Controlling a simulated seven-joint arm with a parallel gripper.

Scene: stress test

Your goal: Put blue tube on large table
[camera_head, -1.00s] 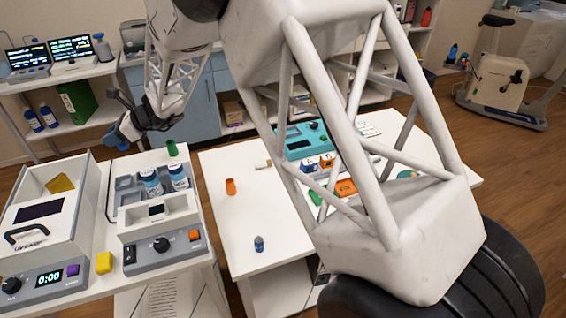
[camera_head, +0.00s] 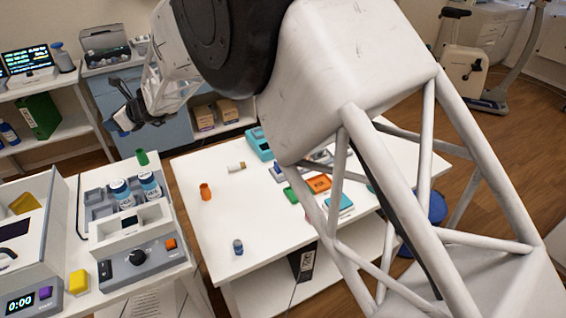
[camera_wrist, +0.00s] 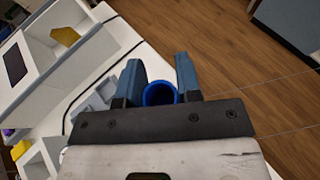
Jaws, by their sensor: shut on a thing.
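My gripper (camera_wrist: 157,88) is shut on the blue tube (camera_wrist: 161,94), whose round open end shows between the two fingers in the wrist view. In the head view, my gripper (camera_head: 124,119) is in the air beyond the far end of the left bench, up and left of a green tube. The tube in its fingers is too small there to make out clearly. The wide white table (camera_head: 215,225) stands in the middle of the head view, right of my gripper. My own arm hides its right part.
On the white table are an orange tube (camera_head: 205,191), a small blue-grey vial (camera_head: 238,247) and coloured boxes (camera_head: 319,183). Its front left is mostly bare. The left bench holds the green tube (camera_head: 142,157), white-capped bottles (camera_head: 121,193) and devices. A shelf (camera_head: 70,75) stands behind.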

